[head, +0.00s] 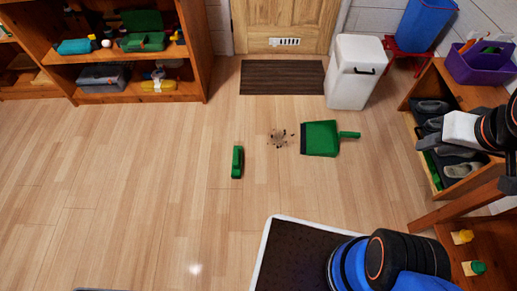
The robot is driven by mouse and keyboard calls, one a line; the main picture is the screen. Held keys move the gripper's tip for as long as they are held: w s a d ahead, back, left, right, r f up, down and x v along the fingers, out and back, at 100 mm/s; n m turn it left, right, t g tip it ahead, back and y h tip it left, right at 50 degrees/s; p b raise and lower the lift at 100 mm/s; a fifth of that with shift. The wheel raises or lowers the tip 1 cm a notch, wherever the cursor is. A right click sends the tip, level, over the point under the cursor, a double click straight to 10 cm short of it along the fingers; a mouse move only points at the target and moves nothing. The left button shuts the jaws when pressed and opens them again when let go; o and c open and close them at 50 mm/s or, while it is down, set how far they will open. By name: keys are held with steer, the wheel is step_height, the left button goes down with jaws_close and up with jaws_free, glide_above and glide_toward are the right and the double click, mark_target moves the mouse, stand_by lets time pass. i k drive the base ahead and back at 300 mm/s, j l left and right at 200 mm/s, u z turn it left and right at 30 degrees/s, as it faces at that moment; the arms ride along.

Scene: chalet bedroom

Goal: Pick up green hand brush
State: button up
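The green hand brush (237,162) lies alone on the wooden floor, near the middle of the head view, its long side running up and down the picture. A green dustpan (319,138) lies to its right, its handle pointing right. A small heap of dark dirt (279,138) is between them. My gripper (430,141) appears at the right, at the end of a white and black wrist, in front of the shoe shelf and far from the brush. Its fingers blend with the dark shoes, so their opening is unclear.
A white bin (354,72) and a brown doormat (282,77) are by the door. An orange wooden shelf (196,50) stands upper left. The shoe shelf (407,98) is at right. A dark white-edged mat (292,254) lies below. Floor left of the brush is clear.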

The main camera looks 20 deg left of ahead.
mark_target(237, 162)
steer(key=u, duration=0.4)
steer(key=j+u, duration=0.15)
steer(key=u, duration=0.25)
steer(key=i+u, duration=0.1)
steer(key=u, duration=0.75)
steer(key=i+j, duration=0.05)
